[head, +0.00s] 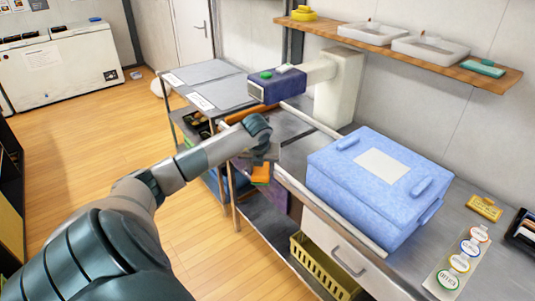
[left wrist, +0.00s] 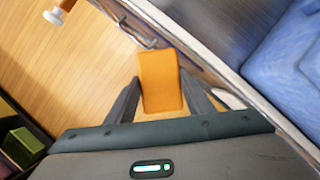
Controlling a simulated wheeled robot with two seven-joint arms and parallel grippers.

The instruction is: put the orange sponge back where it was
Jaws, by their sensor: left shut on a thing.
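The orange sponge (head: 261,173) hangs below my left gripper (head: 262,160) at the near end of the metal counter, in front of a purple panel. In the left wrist view the orange sponge (left wrist: 160,80) sits between the two dark fingers of my left gripper (left wrist: 162,100), which are shut on it. It is held in the air over the floor beside the counter edge. Part of the sponge is hidden by the gripper in the head view. My right gripper does not show.
A blue lidded box (head: 335,190) stands on the counter, right of my gripper. A wooden shelf (head: 395,48) with white trays is on the wall. A yellow-green basket (head: 318,266) sits below the counter. A metal rack table (head: 215,90) with grey sheets stands behind.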

